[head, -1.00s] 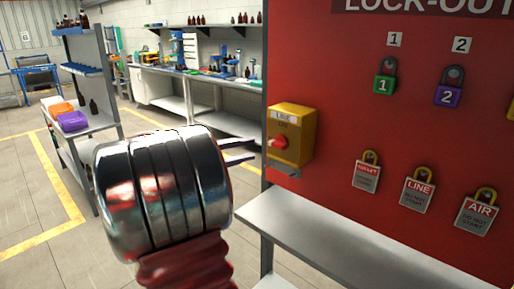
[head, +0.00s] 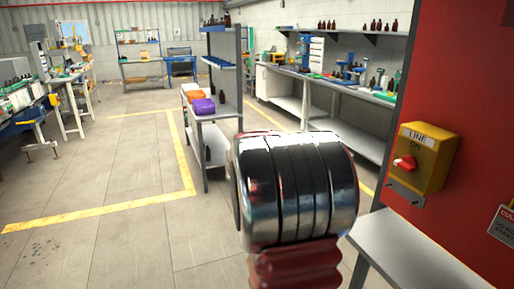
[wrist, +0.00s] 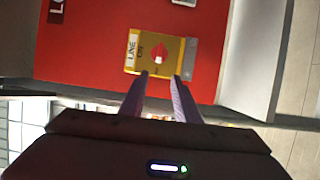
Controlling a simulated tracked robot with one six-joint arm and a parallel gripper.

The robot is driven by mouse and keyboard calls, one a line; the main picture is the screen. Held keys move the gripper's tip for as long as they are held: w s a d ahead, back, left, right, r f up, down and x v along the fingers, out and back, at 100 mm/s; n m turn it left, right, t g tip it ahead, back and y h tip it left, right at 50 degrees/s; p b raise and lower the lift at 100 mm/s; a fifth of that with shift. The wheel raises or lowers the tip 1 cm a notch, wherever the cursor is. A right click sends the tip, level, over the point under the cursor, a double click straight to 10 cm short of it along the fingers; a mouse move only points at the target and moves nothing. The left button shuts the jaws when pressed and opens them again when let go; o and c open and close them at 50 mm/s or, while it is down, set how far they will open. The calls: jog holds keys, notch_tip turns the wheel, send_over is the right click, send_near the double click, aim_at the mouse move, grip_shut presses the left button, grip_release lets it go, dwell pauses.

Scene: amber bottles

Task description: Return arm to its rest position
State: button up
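My gripper (wrist: 161,77) shows in the wrist view with its two fingers apart and nothing between them. In that view its fingertips overlap the lower edge of a yellow switch box (wrist: 160,56) with a red knob, marked LINE and ON; I cannot tell the distance. In the head view the same yellow box (head: 424,160) hangs on the red board at the right. My silver wrist joint fills the lower middle of the head view, and the gripper fingers are hidden there.
A grey shelf (head: 408,250) juts out below the red board (head: 475,110). A cart (head: 205,123) with orange and purple bins stands behind my arm. A long workbench (head: 345,85) with brown bottles runs along the back wall. The floor at left is open, with yellow lines.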

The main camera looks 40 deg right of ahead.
notch_tip(320, 180, down, 10)
jog(key=a+n+t+y, duration=0.2)
jog(key=n+t+y, duration=0.1)
jog(key=w+a+f+n+t+y, duration=0.25)
jog(key=a+f+t, duration=0.35)
jog(key=a, duration=0.6)
jog(key=w+a+f+n+t+y, duration=0.1)
jog(key=w+a+t+y, duration=0.15)
jog(key=a, duration=0.65)
jog(key=w+a+f+t+y, duration=0.2)
jog(key=a+t, duration=0.1)
jog(key=a, duration=0.7)
jog(key=s+a+r+n+t+y, duration=0.1)
jog(key=a+r+t, duration=0.1)
jog(key=a, duration=0.4)
jog(key=s+a+r+n+t+y, duration=0.1)
jog(key=a+r+t, duration=0.1)
jog(key=a, duration=0.4)
jog(key=shift+a+r+y, duration=0.15)
jog(key=shift+r+y, duration=0.15)
jog(key=shift+r, duration=0.15)
